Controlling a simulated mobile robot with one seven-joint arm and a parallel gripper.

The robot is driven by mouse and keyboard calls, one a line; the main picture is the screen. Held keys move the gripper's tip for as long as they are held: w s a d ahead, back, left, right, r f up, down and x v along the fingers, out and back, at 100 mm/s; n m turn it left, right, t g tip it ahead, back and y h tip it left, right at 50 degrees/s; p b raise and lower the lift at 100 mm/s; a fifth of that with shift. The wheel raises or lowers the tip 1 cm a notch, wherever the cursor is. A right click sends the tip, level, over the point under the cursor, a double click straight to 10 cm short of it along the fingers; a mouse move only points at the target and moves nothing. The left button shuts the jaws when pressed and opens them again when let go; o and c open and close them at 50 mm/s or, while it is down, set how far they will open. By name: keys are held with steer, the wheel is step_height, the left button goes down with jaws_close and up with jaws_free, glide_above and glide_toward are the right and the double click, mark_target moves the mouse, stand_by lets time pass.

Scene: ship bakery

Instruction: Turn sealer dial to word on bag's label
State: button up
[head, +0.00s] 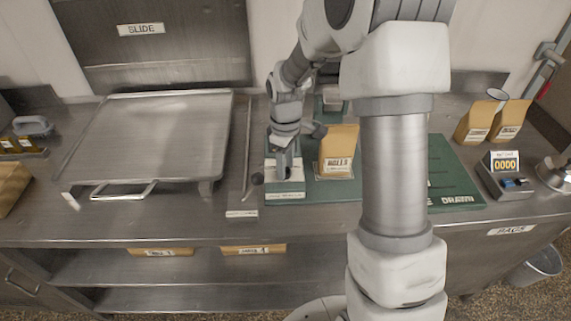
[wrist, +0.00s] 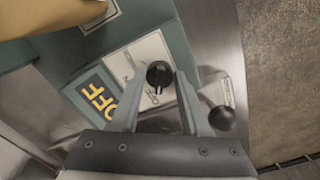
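The sealer is a green box (head: 285,195) at the middle of the counter. In the wrist view its round black dial (wrist: 159,74) sits on a white plate (wrist: 152,50) with small words that I cannot read fully. A white mark on the dial points toward the bottom of the picture. A display (wrist: 98,95) on the sealer reads OFF in yellow. My gripper (wrist: 158,80) is open, with a finger on each side of the dial and small gaps showing. A tan paper bag (head: 338,145) stands upright right of my gripper; its label seems to read ROLLS.
A black ball knob (wrist: 222,117) is close beside one finger. A large metal tray (head: 150,135) lies at left. A counter device reading 0000 (head: 504,165) and two more tan bags (head: 475,122) stand at right. My arm hides part of the green board (head: 455,175).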

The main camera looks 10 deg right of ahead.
jaws_close()
steer(key=shift+m, duration=0.4)
steer(key=m+b, duration=0.1)
steer(key=m, duration=0.3)
steer(key=shift+a+m, duration=0.1)
steer(key=shift+m, duration=0.3)
steer(key=m, duration=0.6)
steer(key=shift+b, duration=0.4)
steer(key=o, duration=0.5)
jaws_free()
